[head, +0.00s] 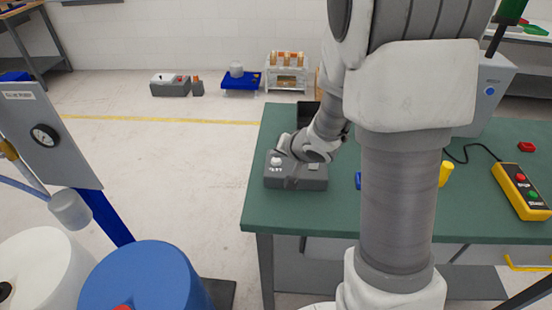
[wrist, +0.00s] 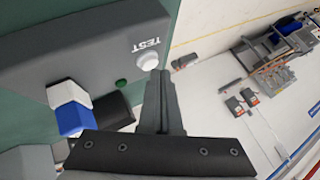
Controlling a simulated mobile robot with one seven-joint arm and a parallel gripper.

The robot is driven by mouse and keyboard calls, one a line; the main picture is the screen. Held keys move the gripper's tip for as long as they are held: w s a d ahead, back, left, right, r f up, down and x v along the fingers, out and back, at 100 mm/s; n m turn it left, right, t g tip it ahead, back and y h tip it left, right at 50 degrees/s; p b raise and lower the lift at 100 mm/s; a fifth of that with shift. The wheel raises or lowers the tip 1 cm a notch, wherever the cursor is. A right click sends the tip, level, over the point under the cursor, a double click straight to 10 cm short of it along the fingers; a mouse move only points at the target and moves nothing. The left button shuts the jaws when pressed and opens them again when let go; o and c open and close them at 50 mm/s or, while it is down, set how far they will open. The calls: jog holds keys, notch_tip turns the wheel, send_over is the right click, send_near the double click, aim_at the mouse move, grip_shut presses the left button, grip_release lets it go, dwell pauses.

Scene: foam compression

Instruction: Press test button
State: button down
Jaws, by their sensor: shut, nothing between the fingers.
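The grey test device (head: 300,183) sits on the green table's left part in the head view. In the wrist view its grey housing (wrist: 75,60) fills the upper left, with the word TEST printed beside a round white button (wrist: 147,62). In the head view my gripper (head: 284,147) is over the device's left end, partly hidden by my wrist.
A blue and white piece (wrist: 70,115) is at the device in the wrist view. The green table (head: 262,215) also bears a yellow control box (head: 519,190) with red and green buttons and a yellow cylinder (head: 446,173).

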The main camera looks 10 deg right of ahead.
jog(key=shift+f, duration=0.15)
jog(key=shift+f, duration=0.35)
dwell(0.5)
jog(key=shift+r+p, duration=0.45)
jog(key=shift+p, duration=0.05)
notch_tip(320, 180, up, 6)
jog(key=p, duration=0.7)
